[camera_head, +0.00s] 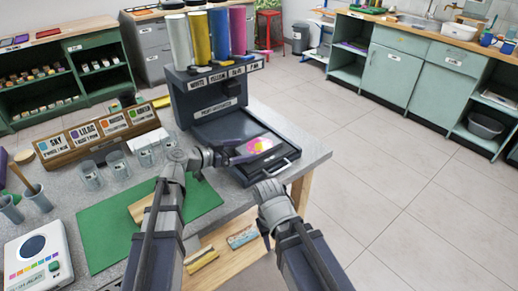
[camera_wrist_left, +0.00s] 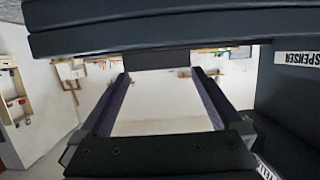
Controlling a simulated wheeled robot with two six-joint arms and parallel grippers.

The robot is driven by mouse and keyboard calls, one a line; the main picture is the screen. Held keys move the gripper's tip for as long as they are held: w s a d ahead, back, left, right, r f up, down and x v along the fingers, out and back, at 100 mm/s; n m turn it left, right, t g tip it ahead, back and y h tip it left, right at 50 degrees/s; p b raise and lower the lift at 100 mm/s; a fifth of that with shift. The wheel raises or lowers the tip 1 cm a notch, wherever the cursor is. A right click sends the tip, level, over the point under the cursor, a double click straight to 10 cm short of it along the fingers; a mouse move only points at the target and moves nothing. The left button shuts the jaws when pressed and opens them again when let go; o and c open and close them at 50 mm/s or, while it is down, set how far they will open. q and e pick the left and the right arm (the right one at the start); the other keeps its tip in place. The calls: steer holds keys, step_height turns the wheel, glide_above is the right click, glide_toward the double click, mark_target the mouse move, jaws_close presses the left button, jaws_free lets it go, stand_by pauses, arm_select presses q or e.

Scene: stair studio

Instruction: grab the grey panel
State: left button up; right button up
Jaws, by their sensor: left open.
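The dark grey panel (camera_head: 233,124) looks like the flat pull-out tray of the paint dispenser (camera_head: 207,92), with a bar handle at its front edge. A pink patch with yellow (camera_head: 260,145) lies on it. My left gripper (camera_head: 244,155) is open, low over the tray or beside it; contact cannot be told. In the left wrist view a dark slab (camera_wrist_left: 140,42) lies across the top, just beyond the open fingers (camera_wrist_left: 160,76), with nothing seen held between them. My right gripper (camera_head: 270,192) is in front of the tray, its jaws hidden or unclear.
Coloured cylinders (camera_head: 217,35) stand on the dispenser. Glass cups (camera_head: 118,164), a green mat (camera_head: 103,231) and a white device (camera_head: 38,257) are on the left of the table (camera_head: 316,150). The floor (camera_head: 400,160) to the right is free.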

mark_target(257, 146)
arm_select(q)
steer(key=b+x, duration=0.1)
steer(key=x, duration=0.4)
steer(key=shift+d, duration=0.1)
steer(key=shift+r, duration=0.15)
steer(key=c, duration=1.3)
